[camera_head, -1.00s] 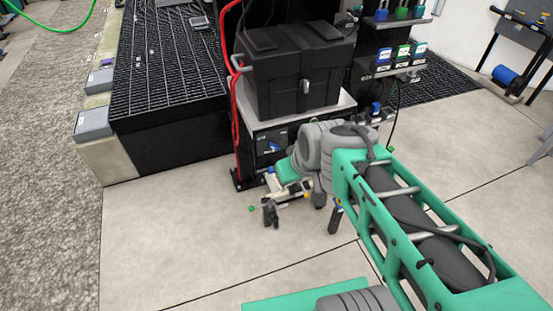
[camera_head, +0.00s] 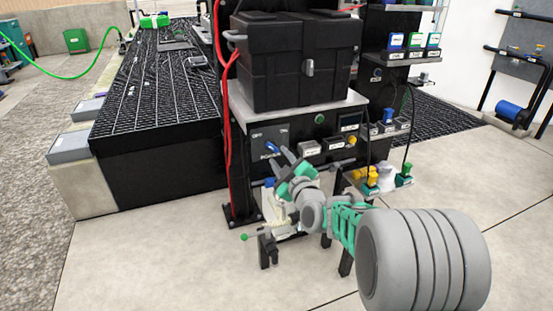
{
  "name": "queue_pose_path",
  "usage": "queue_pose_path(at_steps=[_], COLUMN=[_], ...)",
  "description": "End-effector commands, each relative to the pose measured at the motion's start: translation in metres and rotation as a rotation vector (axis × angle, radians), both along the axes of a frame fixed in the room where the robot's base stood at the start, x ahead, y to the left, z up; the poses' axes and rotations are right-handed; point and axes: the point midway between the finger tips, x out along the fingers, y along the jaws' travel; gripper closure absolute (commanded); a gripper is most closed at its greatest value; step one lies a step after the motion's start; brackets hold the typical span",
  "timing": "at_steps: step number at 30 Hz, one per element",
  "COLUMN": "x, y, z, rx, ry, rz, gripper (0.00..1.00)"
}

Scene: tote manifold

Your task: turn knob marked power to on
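The power knob (camera_head: 271,147) is a blue handle on a dark panel (camera_head: 258,134) below the black case. Small white markings sit above it, left and right, and a label below it reads like "POWER". The handle looks tilted, its lower right end toward my gripper. My gripper (camera_head: 281,161) is just below and right of the knob, its grey fingers pointing up and left at the panel. The fingers look spread apart with nothing between them. I cannot tell whether a fingertip touches the knob.
A black case (camera_head: 296,62) sits on the shelf above the panel. A green button (camera_head: 320,118), labelled controls and a small display (camera_head: 350,122) are to the right. Red cables (camera_head: 228,150) run down the left post. Open floor lies in front.

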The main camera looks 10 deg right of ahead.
Motion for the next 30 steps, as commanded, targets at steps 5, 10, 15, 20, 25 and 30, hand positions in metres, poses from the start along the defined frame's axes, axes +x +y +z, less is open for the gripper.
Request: queue_pose_path(at_steps=[5,10,15,20,25,30], x=[0.031,0.041,0.040,0.040,0.040,0.040], y=[0.006,0.007,0.007,0.007,0.007,0.007], z=[-0.003,-0.001,0.000,-0.001,-0.001,-0.001], rx=[0.000,0.001,0.001,0.001,0.002,0.002], ry=[0.002,0.002,0.002,0.002,0.002,0.003], rz=[0.002,0.000,0.000,0.001,0.001,0.000], gripper=[0.65,0.65,0.65,0.77,0.91,1.00])
